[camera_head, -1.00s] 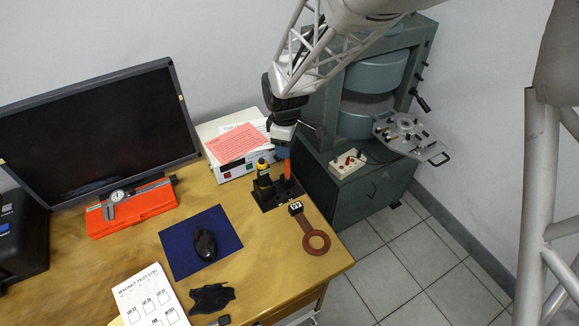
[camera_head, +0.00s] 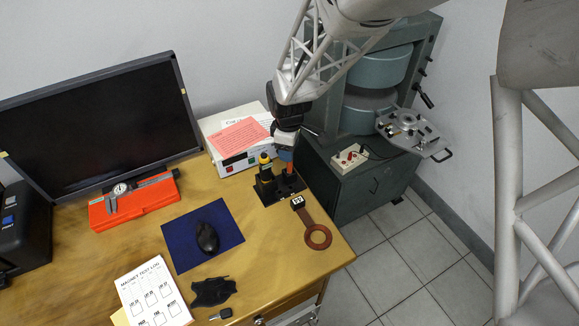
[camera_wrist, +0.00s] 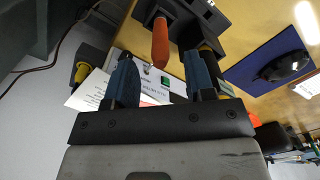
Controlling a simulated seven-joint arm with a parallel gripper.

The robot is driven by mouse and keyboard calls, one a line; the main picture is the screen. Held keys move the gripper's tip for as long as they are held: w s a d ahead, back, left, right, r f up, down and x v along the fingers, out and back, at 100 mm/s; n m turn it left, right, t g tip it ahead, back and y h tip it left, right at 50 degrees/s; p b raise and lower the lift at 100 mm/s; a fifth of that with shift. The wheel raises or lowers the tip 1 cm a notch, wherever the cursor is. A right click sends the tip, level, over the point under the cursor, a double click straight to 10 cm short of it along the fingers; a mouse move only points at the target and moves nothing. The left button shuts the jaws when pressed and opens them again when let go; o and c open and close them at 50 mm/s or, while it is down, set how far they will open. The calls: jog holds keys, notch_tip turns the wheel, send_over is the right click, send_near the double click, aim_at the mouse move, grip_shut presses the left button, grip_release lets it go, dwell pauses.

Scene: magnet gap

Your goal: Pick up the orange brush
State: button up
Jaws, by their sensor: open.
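The orange brush (camera_head: 290,169) stands upright in a black holder (camera_head: 271,198) near the back right of the wooden desk. In the wrist view its orange handle (camera_wrist: 160,44) points toward me, between and just beyond my two blue fingertips. My gripper (camera_head: 286,154) is right above the handle in the head view, and its fingers (camera_wrist: 160,72) are apart with nothing held. The wrist hides part of the handle's top in the head view. The brush's lower end is hidden in the holder.
A yellow-and-black tool (camera_head: 264,162) stands in the holder just left of the brush. A white instrument box (camera_head: 232,167) with a pink sheet is behind. The teal magnet (camera_head: 372,75) stands close at right.

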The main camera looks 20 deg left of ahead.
send_over(290, 174)
jog(key=shift+w+a+f, duration=0.1)
jog(key=shift+w+f, duration=0.1)
jog(key=shift+f, duration=0.85)
jog(key=shift+w+a+f, duration=0.1)
jog(key=shift+w+f, duration=0.1)
jog(key=shift+f, duration=0.8)
jog(key=shift+c, duration=0.3)
grip_shut()
